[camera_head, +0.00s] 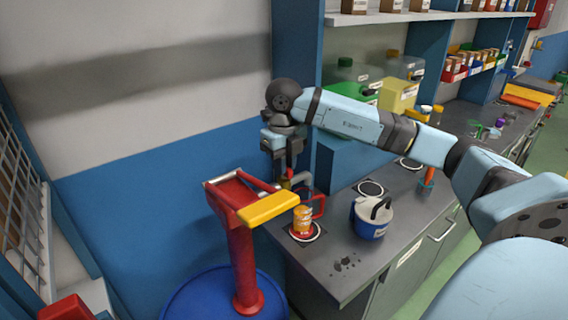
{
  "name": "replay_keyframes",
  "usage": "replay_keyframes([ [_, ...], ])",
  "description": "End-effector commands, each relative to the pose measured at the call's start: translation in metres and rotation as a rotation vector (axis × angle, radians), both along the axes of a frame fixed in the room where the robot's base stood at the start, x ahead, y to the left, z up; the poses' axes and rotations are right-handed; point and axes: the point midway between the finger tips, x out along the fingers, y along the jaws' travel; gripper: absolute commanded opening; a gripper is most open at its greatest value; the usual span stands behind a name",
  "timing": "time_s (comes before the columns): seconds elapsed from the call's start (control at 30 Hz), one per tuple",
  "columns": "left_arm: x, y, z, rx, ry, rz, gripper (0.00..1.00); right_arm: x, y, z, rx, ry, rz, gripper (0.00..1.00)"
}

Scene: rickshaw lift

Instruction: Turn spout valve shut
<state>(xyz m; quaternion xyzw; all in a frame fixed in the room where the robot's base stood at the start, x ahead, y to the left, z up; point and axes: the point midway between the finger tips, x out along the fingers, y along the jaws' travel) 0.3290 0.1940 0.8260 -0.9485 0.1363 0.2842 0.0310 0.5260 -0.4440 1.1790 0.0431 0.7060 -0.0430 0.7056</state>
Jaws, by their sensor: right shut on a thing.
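A red pump (239,240) with a yellow bar (267,208) stands on a blue drum (190,297). A grey curved spout (304,182) shows just behind the yellow bar, above the counter. The small spout valve is mostly hidden by my gripper; a small red and yellow part (287,181) shows at its fingertips. My right gripper (286,172) points down and is shut on this part, which looks like the valve handle. My left gripper is not in view.
A blue and white lidded canister (372,219) stands on the grey counter (345,265), right of the cup. Shelves with boxes and a yellow container (398,96) are behind my right arm. A wire rack (22,220) is at the left. The counter's front is clear.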

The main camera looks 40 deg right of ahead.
Motion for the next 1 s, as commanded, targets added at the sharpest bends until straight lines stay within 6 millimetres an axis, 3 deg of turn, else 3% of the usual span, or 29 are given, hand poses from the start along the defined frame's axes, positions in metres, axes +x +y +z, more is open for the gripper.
replay_keyframes([
  [0.37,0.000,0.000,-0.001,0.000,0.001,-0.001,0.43,0.000,0.000,0.000,0.000,-0.001,-0.007,0.00],
  [0.4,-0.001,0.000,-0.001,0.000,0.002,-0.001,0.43,0.000,0.000,0.000,0.000,-0.001,-0.007,0.24],
  [0.5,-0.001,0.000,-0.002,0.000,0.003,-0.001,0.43,0.000,0.000,0.000,0.000,-0.001,-0.006,0.43],
  [0.83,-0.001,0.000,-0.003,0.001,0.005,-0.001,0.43,0.000,0.000,0.004,0.001,-0.002,-0.005,0.43],
  [1.0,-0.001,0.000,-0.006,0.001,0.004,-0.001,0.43,0.001,0.000,0.028,0.001,-0.007,-0.004,0.43],
])
